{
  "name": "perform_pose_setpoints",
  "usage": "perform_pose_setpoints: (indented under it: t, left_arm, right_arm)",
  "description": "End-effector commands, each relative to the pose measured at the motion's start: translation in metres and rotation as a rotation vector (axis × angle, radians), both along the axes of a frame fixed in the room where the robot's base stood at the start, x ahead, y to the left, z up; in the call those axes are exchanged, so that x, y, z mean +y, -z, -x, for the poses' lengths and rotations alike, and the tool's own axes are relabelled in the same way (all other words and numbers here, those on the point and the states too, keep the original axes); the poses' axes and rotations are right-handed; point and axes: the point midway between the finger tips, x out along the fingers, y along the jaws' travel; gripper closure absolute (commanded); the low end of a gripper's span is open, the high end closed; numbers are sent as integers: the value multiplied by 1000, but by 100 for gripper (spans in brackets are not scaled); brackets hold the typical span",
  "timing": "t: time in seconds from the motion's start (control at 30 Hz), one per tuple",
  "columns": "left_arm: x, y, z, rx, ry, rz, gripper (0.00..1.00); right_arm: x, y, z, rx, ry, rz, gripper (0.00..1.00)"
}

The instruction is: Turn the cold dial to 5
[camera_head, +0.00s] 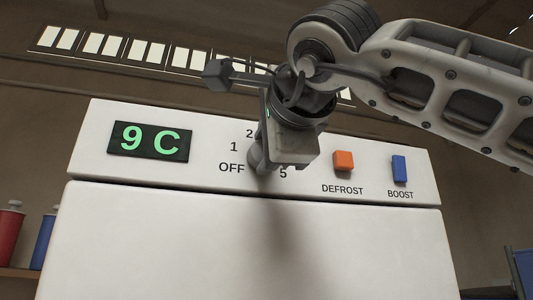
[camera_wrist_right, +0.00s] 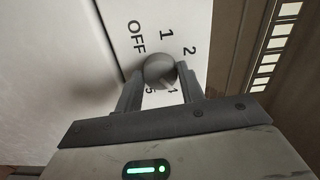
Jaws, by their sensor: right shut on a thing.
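The cold dial (camera_wrist_right: 159,69) is a round grey knob on the white front panel (camera_head: 215,145). In the right wrist view OFF, 1 and 2 show around it, with 5 and part of another number at its lower edge. A pale mark near the dial's lower right points roughly towards that part-hidden number; I cannot read the setting surely. My right gripper (camera_wrist_right: 158,88) is shut on the dial, one finger on each side. In the head view the gripper hides most of the dial. The display (camera_head: 150,141) reads 9 C in green. My left gripper is not in view.
An orange DEFROST button (camera_head: 343,160) and a blue BOOST switch (camera_head: 399,169) sit on the panel to the right of the dial. A red canister (camera_head: 10,236) and a blue one (camera_head: 43,242) stand at the far left. The white front below the panel is clear.

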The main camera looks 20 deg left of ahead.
Motion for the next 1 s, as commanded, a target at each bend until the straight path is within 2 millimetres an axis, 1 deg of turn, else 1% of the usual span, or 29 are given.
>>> perform_pose_setpoints:
  t: [0.03,0.1,0.53,0.8,1.0]
  left_arm:
    - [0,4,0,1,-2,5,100]
    - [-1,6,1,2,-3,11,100]
    - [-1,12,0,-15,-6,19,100]
    - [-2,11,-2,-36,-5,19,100]
    - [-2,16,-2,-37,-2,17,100]
  right_arm:
    - [0,2,0,26,2,-39,84]
    - [0,2,0,63,2,-94,84]
    - [0,1,0,292,2,-432,84]
    - [-1,1,-1,433,2,-640,84]
    - [-1,1,-1,521,3,-771,84]
